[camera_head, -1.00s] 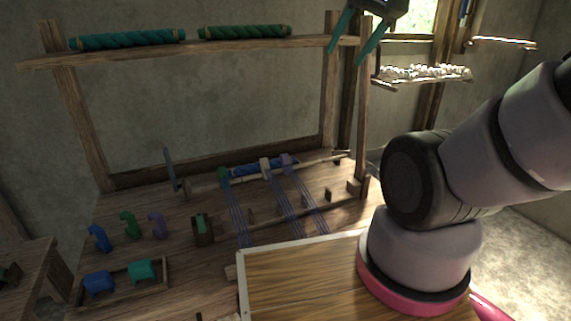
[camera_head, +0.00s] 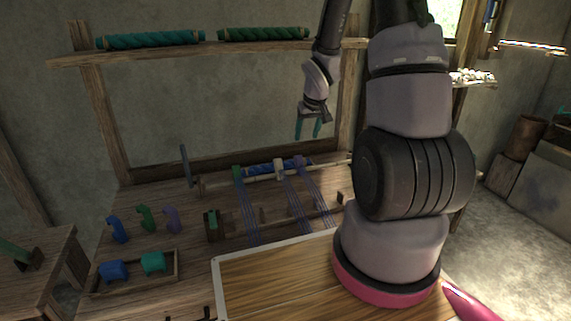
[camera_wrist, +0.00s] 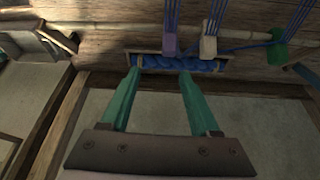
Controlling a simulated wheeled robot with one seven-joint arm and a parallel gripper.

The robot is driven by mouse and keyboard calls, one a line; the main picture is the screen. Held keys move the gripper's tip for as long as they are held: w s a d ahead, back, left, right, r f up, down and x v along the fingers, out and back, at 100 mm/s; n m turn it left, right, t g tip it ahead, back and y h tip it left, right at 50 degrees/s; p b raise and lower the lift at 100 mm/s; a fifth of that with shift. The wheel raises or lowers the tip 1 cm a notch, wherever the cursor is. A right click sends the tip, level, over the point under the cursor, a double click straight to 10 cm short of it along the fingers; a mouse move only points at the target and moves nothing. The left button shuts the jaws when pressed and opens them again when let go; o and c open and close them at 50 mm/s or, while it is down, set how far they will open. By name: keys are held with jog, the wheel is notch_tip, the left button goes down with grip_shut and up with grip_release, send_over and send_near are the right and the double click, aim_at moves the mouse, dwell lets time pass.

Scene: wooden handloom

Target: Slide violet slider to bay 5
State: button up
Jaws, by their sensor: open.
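The violet slider (camera_head: 300,161) sits at the right of the sliders on the pale rod (camera_head: 324,162); in the wrist view it (camera_wrist: 170,43) has blue threads running up from it. A cream slider (camera_head: 279,168) and a green slider (camera_head: 237,174) share the rod to its left. My gripper (camera_head: 308,136) is open and empty above the rod, near the violet slider. In the wrist view its teal fingers (camera_wrist: 160,74) point toward the violet slider, apart from it. Bay numbers cannot be read.
A blue twisted roll (camera_wrist: 180,63) lies beside the rod. Upright frame posts (camera_head: 102,110) and a top beam (camera_head: 75,57) with teal (camera_head: 150,39) and green rolls (camera_head: 262,33) surround the area. A tray (camera_head: 135,285) with blue and green pieces stands at the front left.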

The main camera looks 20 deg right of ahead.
send_over(297, 163)
jog(key=d, duration=0.1)
jog(key=shift+n, duration=0.3)
jog(key=f, duration=0.2)
jog(key=s+f, duration=0.1)
jog(key=f, duration=0.1)
jog(key=shift+f, duration=0.35)
jog(key=x, duration=0.9)
jog(key=shift+w+f, duration=0.2)
jog(key=shift+f, duration=0.15)
jog(key=shift+a, duration=0.1)
jog(key=shift+c, duration=0.3)
grip_shut()
